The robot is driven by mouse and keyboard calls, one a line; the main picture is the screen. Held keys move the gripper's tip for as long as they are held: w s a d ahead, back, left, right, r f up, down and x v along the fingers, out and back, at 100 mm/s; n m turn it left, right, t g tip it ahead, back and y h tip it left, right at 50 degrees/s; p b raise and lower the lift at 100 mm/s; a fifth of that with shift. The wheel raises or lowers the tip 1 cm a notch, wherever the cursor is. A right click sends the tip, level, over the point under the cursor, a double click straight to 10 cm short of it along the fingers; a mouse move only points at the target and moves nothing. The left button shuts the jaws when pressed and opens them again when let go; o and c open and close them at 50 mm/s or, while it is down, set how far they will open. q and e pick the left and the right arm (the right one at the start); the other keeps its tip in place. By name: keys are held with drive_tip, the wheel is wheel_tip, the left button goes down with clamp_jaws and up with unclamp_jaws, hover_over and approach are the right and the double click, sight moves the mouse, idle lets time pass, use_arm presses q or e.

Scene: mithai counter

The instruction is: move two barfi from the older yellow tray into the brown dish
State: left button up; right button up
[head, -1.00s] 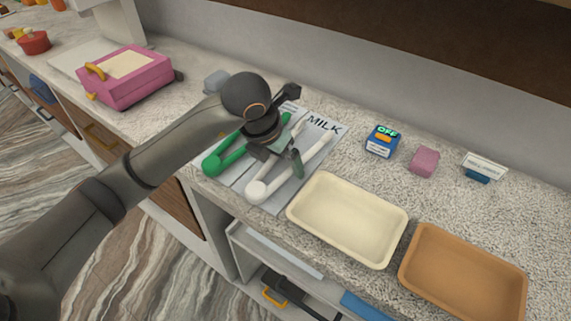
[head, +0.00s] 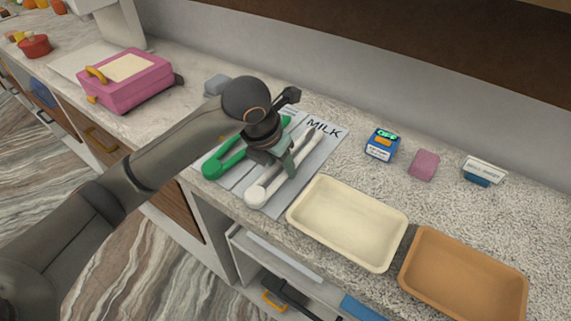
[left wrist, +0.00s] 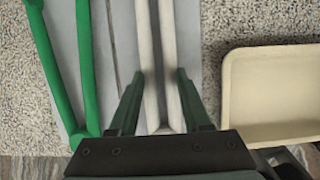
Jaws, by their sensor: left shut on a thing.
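My left gripper (head: 278,168) is shut on the white tongs (head: 258,194), which lie on a grey mat labelled MILK (head: 322,131). In the left wrist view, the gripper's fingers (left wrist: 158,85) stand on either side of the tongs (left wrist: 146,50), whose two arms are close together. The brown dish (head: 462,285) is empty at the lower right. A cream tray (head: 345,222) beside it is also empty. No yellow tray with barfi shows in these views. My right gripper is not in view.
Green tongs (head: 230,160) lie left of the white ones. Behind the trays stand a blue box reading OFF (head: 381,147), a pink block (head: 424,165) and a small card stand (head: 485,170). A pink case (head: 137,83) sits further left. The counter's front edge is close.

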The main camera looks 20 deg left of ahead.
use_arm(q)
drive_tip(key=c, duration=0.3)
wheel_tip(320, 180, up, 12)
drive_tip(key=p, duration=0.8)
drive_tip(key=shift+c, duration=0.2)
